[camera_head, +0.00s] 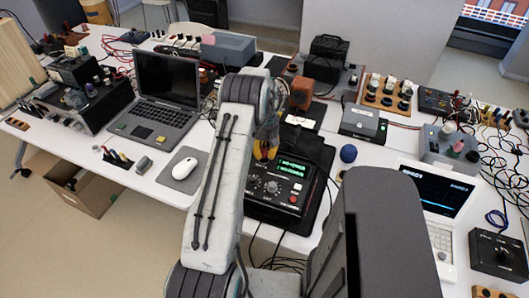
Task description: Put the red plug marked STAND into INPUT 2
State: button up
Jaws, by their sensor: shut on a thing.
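My gripper (264,152) hangs from the wrist just right of my pale arm link, with yellow parts at its lower end. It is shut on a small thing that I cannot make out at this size. It is over the back left part of a dark device (277,187) with green lit displays and knobs. I cannot tell whether the held thing touches the device. No STAND marking or INPUT 2 label is readable. My arm hides the left edge of the device.
A laptop (168,80) and a white mouse (184,168) on a grey pad are to the left. Behind are an orange-red block (302,93) and a grey box (363,122). A blue ball (348,153) is close on the right. Cables and instruments crowd the right.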

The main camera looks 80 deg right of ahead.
jog(key=o, duration=1)
jog(key=shift+r, duration=0.1)
jog(key=r, duration=0.8)
jog(key=d+r, duration=0.1)
jog(key=r, duration=0.3)
jog(key=shift+f, duration=0.1)
